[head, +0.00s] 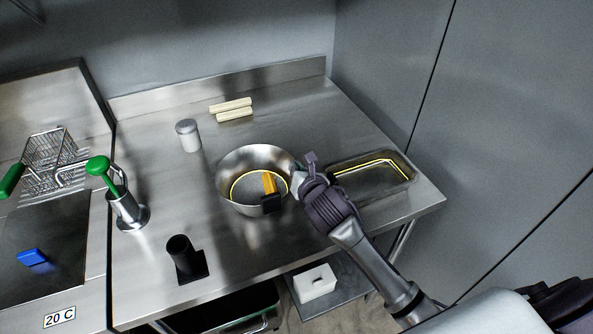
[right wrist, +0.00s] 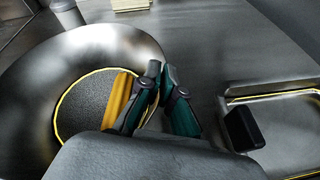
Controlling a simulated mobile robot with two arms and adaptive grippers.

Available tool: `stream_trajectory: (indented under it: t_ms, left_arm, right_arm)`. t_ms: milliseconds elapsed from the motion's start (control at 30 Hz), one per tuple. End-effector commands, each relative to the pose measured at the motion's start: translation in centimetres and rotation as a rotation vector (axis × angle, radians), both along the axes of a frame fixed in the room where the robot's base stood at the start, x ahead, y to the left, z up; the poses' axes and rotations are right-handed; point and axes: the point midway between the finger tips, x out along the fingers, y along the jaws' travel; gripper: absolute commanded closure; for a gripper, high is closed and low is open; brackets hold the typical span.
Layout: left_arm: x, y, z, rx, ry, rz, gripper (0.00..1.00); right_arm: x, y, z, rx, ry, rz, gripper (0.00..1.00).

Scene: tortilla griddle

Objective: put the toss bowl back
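The toss bowl (head: 229,167) is a wide steel bowl on the counter. A yellow ring marks its floor, and an orange-yellow piece with a black end (head: 270,187) shows at its front right. My right gripper (head: 298,174) is at the bowl's right rim. In the right wrist view the bowl (right wrist: 40,75) fills the left side. My right gripper's fingertips (right wrist: 165,72) are close together there, one on each side of the rim, so they appear shut on it. The pinched part of the rim is hidden by the fingers. My left gripper is not in view.
A shallow steel tray (head: 408,184) with a yellow line stands right of my gripper. A white-grey canister (head: 188,136) and pale sticks (head: 233,110) are behind the bowl. A green-topped pump (head: 127,209) and black holder (head: 184,262) stand left. Counter between them is bare.

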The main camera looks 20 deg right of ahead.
Motion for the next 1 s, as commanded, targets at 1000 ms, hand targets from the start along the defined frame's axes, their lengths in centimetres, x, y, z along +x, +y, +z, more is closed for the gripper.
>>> stream_trajectory:
  t_ms: [1000]
  left_arm:
    - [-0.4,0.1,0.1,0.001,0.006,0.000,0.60]
  right_arm:
    - [0.0,0.0,-1.2,0.001,-0.003,0.001,0.69]
